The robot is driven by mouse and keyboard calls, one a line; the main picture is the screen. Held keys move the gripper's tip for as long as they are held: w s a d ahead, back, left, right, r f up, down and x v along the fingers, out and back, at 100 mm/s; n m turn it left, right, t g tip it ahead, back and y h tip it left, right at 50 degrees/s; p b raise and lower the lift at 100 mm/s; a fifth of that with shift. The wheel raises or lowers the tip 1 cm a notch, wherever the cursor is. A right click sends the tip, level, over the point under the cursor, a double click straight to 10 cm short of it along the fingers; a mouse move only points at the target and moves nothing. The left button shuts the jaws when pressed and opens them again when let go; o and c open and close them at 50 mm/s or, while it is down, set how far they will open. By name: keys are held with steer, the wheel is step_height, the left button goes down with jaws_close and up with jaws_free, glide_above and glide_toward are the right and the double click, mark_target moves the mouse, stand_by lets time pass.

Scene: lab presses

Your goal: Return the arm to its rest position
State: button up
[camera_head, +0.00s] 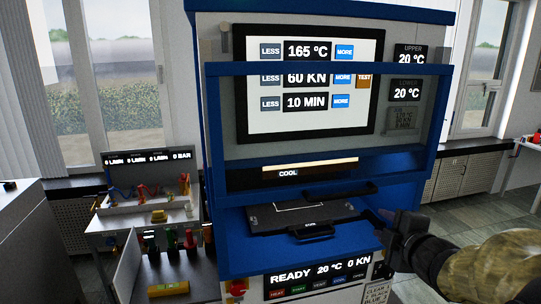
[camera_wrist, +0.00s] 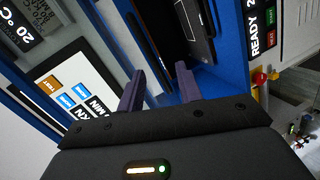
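My gripper (camera_head: 386,214) is in front of the right side of the blue lab press (camera_head: 330,180), its arm coming in from the lower right. In the wrist view my gripper (camera_wrist: 158,78) has its two purple-grey fingers apart, with nothing seen between them. Beyond the fingertips are the blue frame and the press opening. A flat black plate (camera_head: 300,217) with handles lies in the press opening, left of my gripper and apart from it. The arm's base end is out of view.
The press screen (camera_head: 310,80) reads 165 °C, 60 KN and 10 MIN; the lower panel (camera_head: 320,277) reads READY, 20 °C, 0 KN. A blue guard frame (camera_head: 330,69) crosses the front. A bench with valves and hoses (camera_head: 150,215) stands left. Open floor (camera_head: 475,228) shows at right.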

steer(key=s+a+f+m+g, duration=0.6)
steer(key=s+f+m, duration=0.1)
steer(key=f, duration=0.4)
steer(key=s+a+f+m+g+h+b, duration=0.1)
steer(key=s+a+f+m+g, duration=0.5)
steer(key=f+m, duration=0.3)
step_height(320, 180, down, 2)
steer(key=shift+s+f+m, duration=0.1)
steer(key=shift+s+m, duration=0.2)
steer(key=shift+s, duration=0.25)
steer(key=shift+a, duration=0.1)
stand_by(0.5)
